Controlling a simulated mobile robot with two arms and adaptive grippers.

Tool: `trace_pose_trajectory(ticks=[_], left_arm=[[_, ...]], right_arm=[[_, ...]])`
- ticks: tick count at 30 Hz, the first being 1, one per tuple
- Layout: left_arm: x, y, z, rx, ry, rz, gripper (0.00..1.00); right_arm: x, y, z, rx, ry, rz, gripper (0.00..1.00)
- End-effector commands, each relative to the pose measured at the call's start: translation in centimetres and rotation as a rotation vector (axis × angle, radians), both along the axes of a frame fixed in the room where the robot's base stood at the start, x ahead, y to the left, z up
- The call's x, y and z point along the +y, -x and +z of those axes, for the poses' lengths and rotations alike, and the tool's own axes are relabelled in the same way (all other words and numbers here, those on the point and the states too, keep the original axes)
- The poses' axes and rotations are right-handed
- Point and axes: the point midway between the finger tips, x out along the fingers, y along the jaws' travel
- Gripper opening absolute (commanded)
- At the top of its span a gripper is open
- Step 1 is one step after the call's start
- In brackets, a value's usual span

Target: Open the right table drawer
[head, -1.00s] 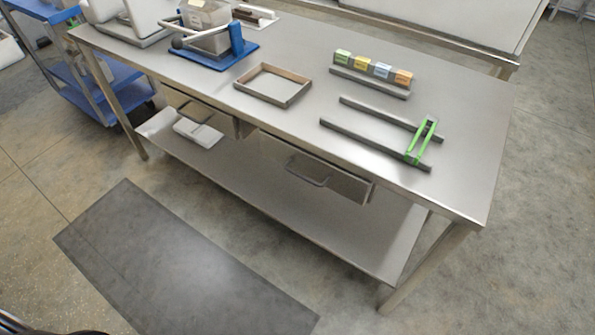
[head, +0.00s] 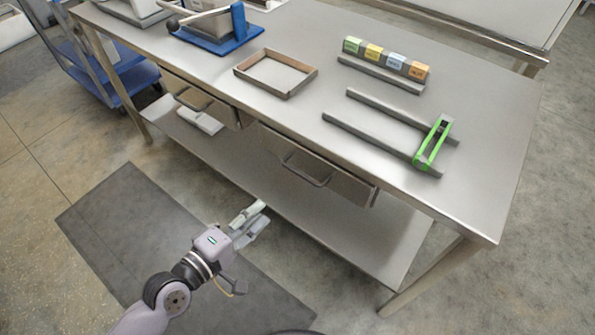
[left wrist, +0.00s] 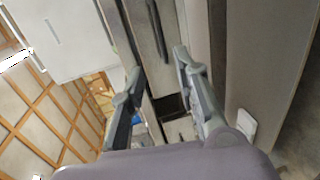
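The right table drawer (head: 335,180) hangs under the front edge of the steel table (head: 480,170), with a dark bar handle (head: 306,171) on its front. It looks shut. My left gripper (head: 264,213) is below and a little left of that handle, in front of the table, apart from the drawer. Its fingers are spread and empty; in the left wrist view the gripper (left wrist: 157,64) also shows a gap between its fingertips. A dark bar (left wrist: 157,28) lies beyond the fingertips there; it looks like a drawer handle. My right gripper is not in view.
The left drawer (head: 205,101) looks shut. A lower shelf (head: 350,232) runs under the drawers. The tabletop bears an open frame (head: 276,88), rails with a green piece (head: 432,143), colored labelled blocks (head: 386,57) and a blue-based device (head: 215,40). A dark mat (head: 125,225) lies in front.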

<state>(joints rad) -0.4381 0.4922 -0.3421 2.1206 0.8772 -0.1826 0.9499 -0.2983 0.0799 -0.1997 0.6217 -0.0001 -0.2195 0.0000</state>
Motion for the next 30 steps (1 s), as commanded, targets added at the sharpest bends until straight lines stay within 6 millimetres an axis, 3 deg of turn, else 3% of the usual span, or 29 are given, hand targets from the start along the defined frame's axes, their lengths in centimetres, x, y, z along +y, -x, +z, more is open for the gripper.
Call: trace_pose_trajectory(ticks=[7,21,30], left_arm=[[-2.3,-3.4,-0.6,-0.004,0.001,0.003,0.29],[-8.1,-11.2,-2.7,-0.003,-0.003,0.000,0.29],[-9.7,-13.4,-3.3,-0.001,-0.005,0.000,0.29]], right_arm=[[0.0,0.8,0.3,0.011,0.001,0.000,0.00],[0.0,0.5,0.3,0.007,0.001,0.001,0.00],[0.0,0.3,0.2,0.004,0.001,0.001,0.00]])
